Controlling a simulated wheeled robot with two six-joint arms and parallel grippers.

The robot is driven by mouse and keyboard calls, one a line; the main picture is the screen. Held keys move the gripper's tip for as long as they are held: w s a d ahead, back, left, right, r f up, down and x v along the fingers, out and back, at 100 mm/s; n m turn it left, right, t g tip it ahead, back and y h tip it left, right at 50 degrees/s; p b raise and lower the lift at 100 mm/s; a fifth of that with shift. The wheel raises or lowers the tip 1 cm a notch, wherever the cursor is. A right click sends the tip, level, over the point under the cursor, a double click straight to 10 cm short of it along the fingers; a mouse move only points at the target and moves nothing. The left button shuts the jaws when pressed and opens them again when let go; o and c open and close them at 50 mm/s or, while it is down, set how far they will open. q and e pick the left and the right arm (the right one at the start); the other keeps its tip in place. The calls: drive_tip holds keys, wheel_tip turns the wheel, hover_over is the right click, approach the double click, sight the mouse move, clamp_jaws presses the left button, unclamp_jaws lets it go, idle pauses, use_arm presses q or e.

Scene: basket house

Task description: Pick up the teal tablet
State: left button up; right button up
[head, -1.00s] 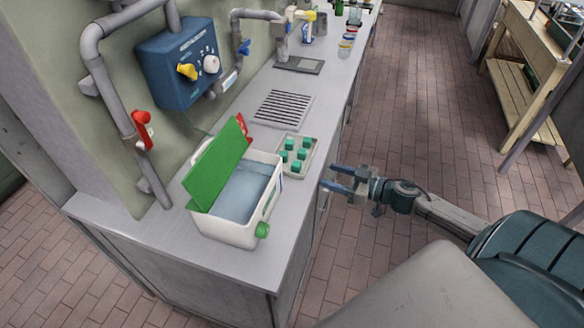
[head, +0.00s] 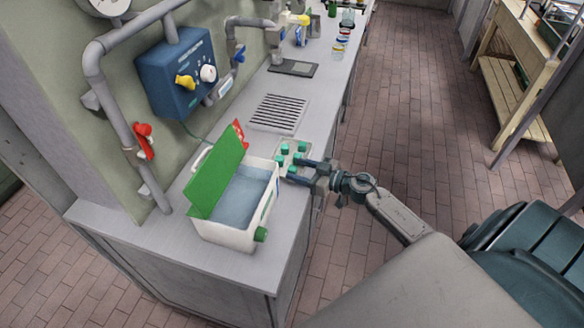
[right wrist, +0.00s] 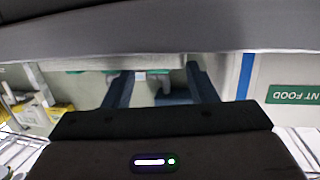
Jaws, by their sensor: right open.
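Several small teal tablets (head: 285,149) sit in a pale shallow tray (head: 293,143) on the counter, just right of the white box. My right gripper (head: 295,169) is open at the tray's near right side. Its fingers point left and cover part of the tray and some tablets. In the right wrist view, the gripper (right wrist: 157,70) shows its two fingers spread apart. Teal shows between and beside the fingertips there, partly cut off by a grey band above. I cannot tell whether a finger touches a tablet. My left gripper is not in view.
The white box (head: 228,234) with an open green lid (head: 217,175) stands close left of the gripper. Its green label (right wrist: 293,95) shows in the right wrist view. A slotted drain plate (head: 278,113) lies behind the tray. The counter's front edge runs below my right arm.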

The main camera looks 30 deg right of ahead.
drive_tip(key=shift+w+a+f, duration=0.1)
drive_tip(key=shift+w+a, duration=0.05)
drive_tip(key=shift+w, duration=0.05)
drive_tip(key=c, duration=1.1)
wheel_tip(320, 180, up, 10)
drive_tip(key=shift+r+p, duration=0.1)
drive_tip(key=shift+p, duration=0.95)
